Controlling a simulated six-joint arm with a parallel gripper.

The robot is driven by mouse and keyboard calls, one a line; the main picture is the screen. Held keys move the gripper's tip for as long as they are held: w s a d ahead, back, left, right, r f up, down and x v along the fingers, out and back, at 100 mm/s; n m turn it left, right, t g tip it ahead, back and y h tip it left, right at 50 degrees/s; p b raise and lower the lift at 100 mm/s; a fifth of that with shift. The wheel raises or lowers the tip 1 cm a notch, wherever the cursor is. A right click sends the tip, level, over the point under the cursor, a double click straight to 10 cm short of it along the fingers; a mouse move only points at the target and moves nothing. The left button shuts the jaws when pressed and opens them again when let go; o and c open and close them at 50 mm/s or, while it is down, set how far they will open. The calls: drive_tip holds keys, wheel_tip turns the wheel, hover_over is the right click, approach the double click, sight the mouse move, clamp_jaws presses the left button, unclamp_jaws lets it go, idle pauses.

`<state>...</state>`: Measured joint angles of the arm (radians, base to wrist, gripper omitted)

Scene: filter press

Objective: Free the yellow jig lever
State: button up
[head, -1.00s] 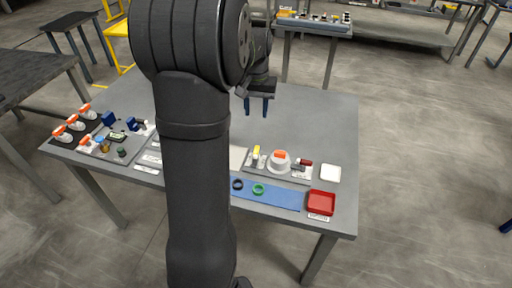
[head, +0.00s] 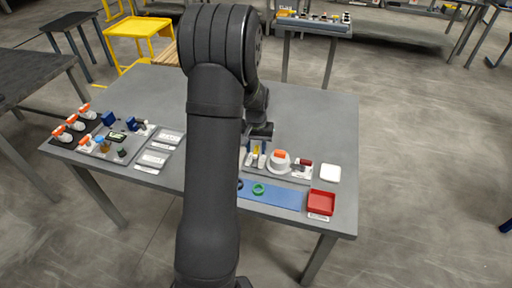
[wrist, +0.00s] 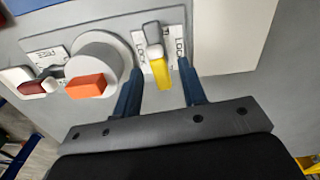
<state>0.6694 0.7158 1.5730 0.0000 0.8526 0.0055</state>
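The yellow jig lever (wrist: 160,72) has a grey-white base and stands on a white plate with "LOCK" lettering on both sides. In the head view the lever (head: 256,150) is small and partly covered by my gripper (head: 258,151). In the wrist view my gripper (wrist: 161,70) is open, with one blue finger on each side of the lever. Gaps show between the fingers and the lever in the picture. I cannot tell how far the fingertips are above the plate.
Beside the lever are a white round fixture with an orange bar (wrist: 87,87) and a dark red handle (wrist: 31,87). The table's back area is clear.

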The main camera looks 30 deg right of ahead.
sight(256, 150)
drive_tip(key=shift+f, duration=0.15)
clamp_jaws()
drive_tip(key=shift+m, duration=0.7)
unclamp_jaws()
wheel_tip(256, 150, up, 18)
drive_tip(key=shift+f, duration=0.25)
idle(0.5)
